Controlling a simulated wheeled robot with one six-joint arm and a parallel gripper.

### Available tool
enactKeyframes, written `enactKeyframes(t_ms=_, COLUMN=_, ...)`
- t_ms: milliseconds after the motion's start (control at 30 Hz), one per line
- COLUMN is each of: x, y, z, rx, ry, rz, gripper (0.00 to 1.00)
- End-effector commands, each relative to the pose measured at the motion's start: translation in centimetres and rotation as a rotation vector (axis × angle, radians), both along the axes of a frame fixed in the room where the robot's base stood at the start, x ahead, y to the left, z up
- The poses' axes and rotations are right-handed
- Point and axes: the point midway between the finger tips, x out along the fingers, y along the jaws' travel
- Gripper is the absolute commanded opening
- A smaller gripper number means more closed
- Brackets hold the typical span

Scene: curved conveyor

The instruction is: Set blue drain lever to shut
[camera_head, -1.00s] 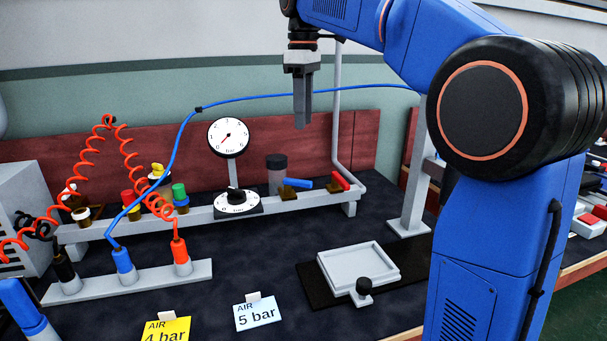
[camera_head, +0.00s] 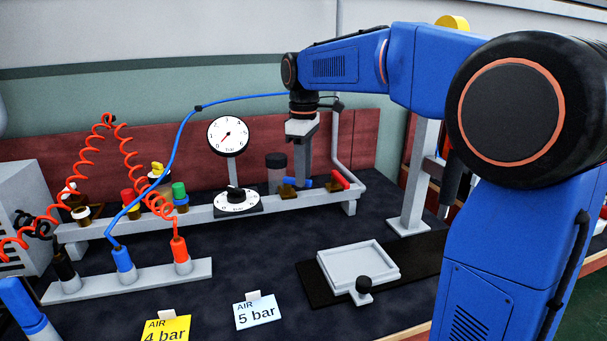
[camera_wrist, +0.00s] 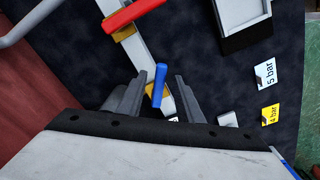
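The blue drain lever (camera_head: 291,181) sits on a brass valve on the grey rail, partly covered by my gripper in the head view. My gripper (camera_head: 304,182) points down at the lever. In the wrist view my gripper (camera_wrist: 163,84) is open, one finger on each side of the lever, with gaps visible. Whether either finger touches it cannot be told.
A red lever (camera_head: 340,178) stands close on the right on the same rail and also shows in the wrist view (camera_wrist: 132,15). A black dial knob (camera_head: 237,197) and gauge (camera_head: 228,134) are left. A grey upright pipe (camera_head: 335,130) stands behind. A tray (camera_head: 358,265) lies in front.

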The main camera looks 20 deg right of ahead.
Motion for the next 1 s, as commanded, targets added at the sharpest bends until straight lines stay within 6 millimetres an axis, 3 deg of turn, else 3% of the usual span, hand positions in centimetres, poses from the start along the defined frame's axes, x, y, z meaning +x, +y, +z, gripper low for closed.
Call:
enactKeyframes(t_ms=400, x=0.0, y=0.0, z=-0.75, rx=0.0, ry=0.0, rz=0.0, gripper=0.33)
enactKeyframes(t_ms=533, x=0.0, y=0.0, z=-0.74, rx=0.0, ry=0.0, rz=0.0, gripper=0.02)
enactKeyframes(t_ms=567, x=0.0, y=0.0, z=-0.74, rx=0.0, ry=0.0, rz=0.0, gripper=0.0)
enactKeyframes(t_ms=1000, x=-0.23, y=0.18, z=-0.71, rx=-0.001, ry=-0.001, rz=-0.058, gripper=0.0)
